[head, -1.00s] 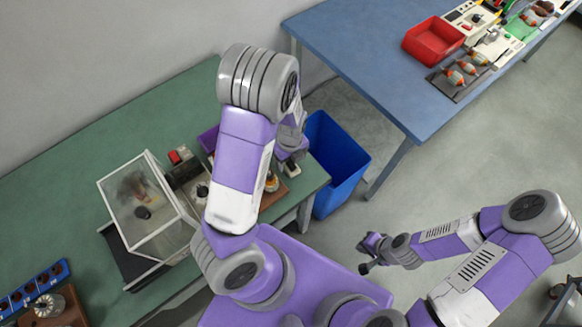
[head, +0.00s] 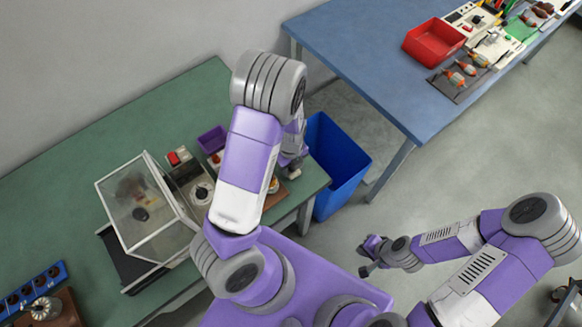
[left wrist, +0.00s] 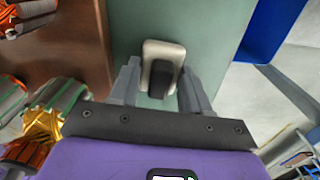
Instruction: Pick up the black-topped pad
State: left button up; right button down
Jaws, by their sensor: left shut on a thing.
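The black-topped pad (left wrist: 161,68) shows in the left wrist view as a small block with a pale rounded body and a black top. My left gripper (left wrist: 158,88) is shut on it, with one finger on each side. I cannot tell whether the pad is touching the green table or just above it. In the head view my left gripper (head: 292,162) is over the right end of the green table, largely hidden behind my own arm. My right gripper (head: 370,256) is out over the floor, too small to judge its jaws.
A brown board (left wrist: 65,45) with several copper-wound armatures (left wrist: 50,105) lies left of the pad. A blue bin (head: 336,165) stands just off the table's right end. A clear-walled case (head: 145,205) and a purple tray (head: 212,139) are farther left on the table.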

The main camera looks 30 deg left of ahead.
pick_arm(q)
notch_tip(320, 180, up, 10)
jog(key=p, duration=0.2)
jog(key=shift+p, duration=0.35)
